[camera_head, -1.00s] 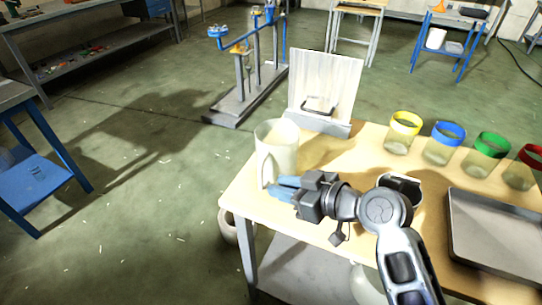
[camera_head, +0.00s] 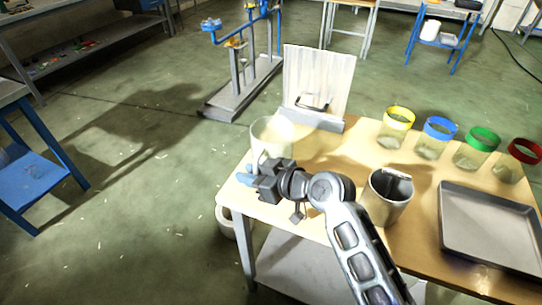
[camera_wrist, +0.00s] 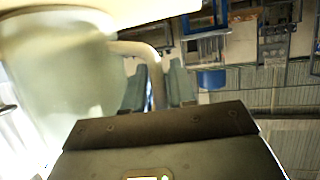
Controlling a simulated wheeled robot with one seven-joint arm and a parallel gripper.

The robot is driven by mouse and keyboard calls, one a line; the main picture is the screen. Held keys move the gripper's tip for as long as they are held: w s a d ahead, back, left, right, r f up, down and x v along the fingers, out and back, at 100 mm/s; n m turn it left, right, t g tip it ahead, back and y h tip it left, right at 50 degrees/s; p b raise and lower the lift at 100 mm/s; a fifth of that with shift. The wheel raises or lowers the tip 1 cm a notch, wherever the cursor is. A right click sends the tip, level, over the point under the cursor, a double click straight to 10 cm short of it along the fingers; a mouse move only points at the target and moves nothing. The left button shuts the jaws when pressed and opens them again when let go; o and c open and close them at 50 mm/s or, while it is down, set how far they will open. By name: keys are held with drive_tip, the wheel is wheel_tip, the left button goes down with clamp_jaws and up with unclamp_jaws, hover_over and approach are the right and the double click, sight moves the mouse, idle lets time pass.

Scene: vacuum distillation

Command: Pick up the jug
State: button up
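The jug (camera_head: 272,132) is a pale, translucent vessel standing upright at the left corner of the wooden table. It fills the left of the wrist view (camera_wrist: 60,80), where its curved handle (camera_wrist: 156,66) shows. My gripper (camera_head: 247,176) is at the jug's near side, low by the handle, and hides part of it. In the wrist view, its two blue-grey fingers (camera_wrist: 158,88) stand apart on either side of the handle. Whether either finger touches the handle is unclear.
On the table (camera_head: 300,215) are a metal beaker (camera_head: 386,200), a grey tray (camera_head: 490,232) and several jars with coloured rims (camera_head: 434,140). A pale upright panel with a handle (camera_head: 318,80) stands behind the jug. The table's left edge is close to the gripper.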

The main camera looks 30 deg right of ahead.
clamp_jaws()
drive_tip(key=shift+r, duration=0.1)
